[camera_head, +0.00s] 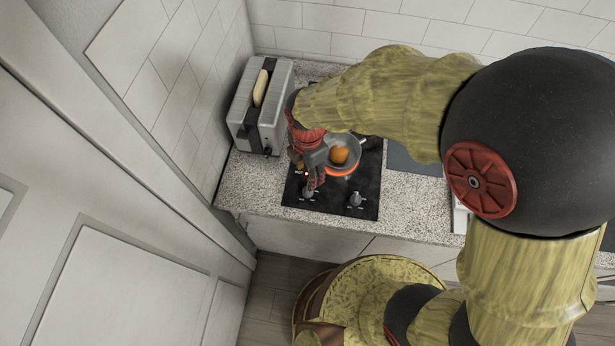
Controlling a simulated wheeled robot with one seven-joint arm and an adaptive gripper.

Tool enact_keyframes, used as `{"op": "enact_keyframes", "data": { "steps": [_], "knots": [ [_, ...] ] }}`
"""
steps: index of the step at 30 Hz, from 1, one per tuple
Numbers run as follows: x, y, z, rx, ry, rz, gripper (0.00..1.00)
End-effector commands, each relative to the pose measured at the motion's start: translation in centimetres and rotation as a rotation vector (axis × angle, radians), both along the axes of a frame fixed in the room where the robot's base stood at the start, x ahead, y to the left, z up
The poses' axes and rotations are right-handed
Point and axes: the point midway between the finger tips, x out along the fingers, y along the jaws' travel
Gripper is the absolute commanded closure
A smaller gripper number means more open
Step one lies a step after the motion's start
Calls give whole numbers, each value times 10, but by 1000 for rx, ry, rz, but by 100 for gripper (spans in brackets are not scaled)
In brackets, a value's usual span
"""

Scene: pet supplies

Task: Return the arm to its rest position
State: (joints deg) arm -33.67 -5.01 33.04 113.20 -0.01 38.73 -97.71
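My gripper (312,180) hangs over the black stovetop (365,195), at the left side of a grey pan (351,147). My arm reaches in from the right, bent at a large dark joint, and hides part of the counter and stove. The fingers are small and point down toward the front of the stove. I cannot tell whether they are open or shut, or whether they touch the pan. An orange-brown piece of food (340,155) lies in the pan. The burner under the pan glows orange.
A silver toaster (246,113) with a bread slice (261,88) in it stands left of my gripper, close to the tiled wall (185,60). A white panelled door (110,240) fills the left. Speckled counter (248,185) is bare left of the stove.

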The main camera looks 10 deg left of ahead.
Motion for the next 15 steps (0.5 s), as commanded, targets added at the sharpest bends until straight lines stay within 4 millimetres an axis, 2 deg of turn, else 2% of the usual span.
{"op": "enact_keyframes", "data": {
  "steps": [4, 15],
  "knots": [
    [0, 0, 7, 0, 0, 0, 56],
    [0, 0, 7, -1, 1, 0, 56]
  ]
}}
